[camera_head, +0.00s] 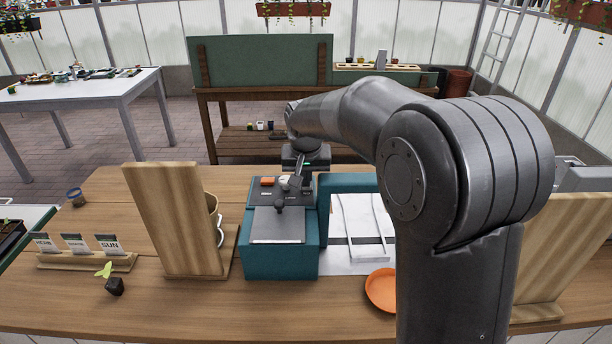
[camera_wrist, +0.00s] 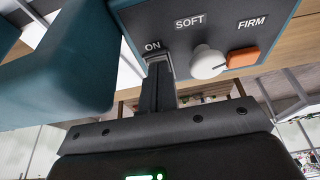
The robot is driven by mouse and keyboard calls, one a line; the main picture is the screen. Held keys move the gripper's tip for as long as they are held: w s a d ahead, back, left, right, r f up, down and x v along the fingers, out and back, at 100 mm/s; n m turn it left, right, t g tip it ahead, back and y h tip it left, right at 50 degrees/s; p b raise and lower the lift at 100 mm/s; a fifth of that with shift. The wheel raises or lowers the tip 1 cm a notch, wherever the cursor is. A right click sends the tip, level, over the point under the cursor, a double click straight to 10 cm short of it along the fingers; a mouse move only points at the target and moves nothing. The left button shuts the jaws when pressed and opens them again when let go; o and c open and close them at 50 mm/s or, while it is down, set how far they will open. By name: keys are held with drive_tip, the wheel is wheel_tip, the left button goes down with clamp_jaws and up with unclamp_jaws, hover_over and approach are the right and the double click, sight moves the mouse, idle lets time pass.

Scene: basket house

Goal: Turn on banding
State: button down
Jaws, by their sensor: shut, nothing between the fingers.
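The teal banding machine (camera_head: 275,263) stands on the wooden bench, with a dark control panel at its far end. In the wrist view the panel (camera_wrist: 222,38) carries the labels ON, SOFT and FIRM. A white knob (camera_wrist: 207,62) sits below SOFT, and an orange button or slider (camera_wrist: 243,57) sits below FIRM. A switch (camera_wrist: 159,58) by the ON label is partly hidden by my fingertips. My gripper (camera_wrist: 159,72) is shut and empty, with its tips at this switch; whether they touch, I cannot tell. In the head view my gripper (camera_head: 299,180) is over the panel's right side.
A wooden upright stand (camera_head: 170,220) is left of the machine. An orange dish (camera_head: 381,290) and white sheets (camera_head: 350,215) lie to its right. A seedling (camera_head: 115,285) and a label rack (camera_head: 85,261) are at left.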

drive_tip(key=shift+w, duration=0.15)
drive_tip(key=shift+w+r, duration=0.3)
drive_tip(key=shift+w, duration=0.3)
drive_tip(key=shift+r, duration=0.1)
drive_tip(key=shift+r, duration=0.35)
drive_tip(key=s+v, duration=0.1)
drive_tip(key=v, duration=1.2)
drive_tip(key=shift+f, duration=0.25)
drive_tip(key=shift+s, duration=0.15)
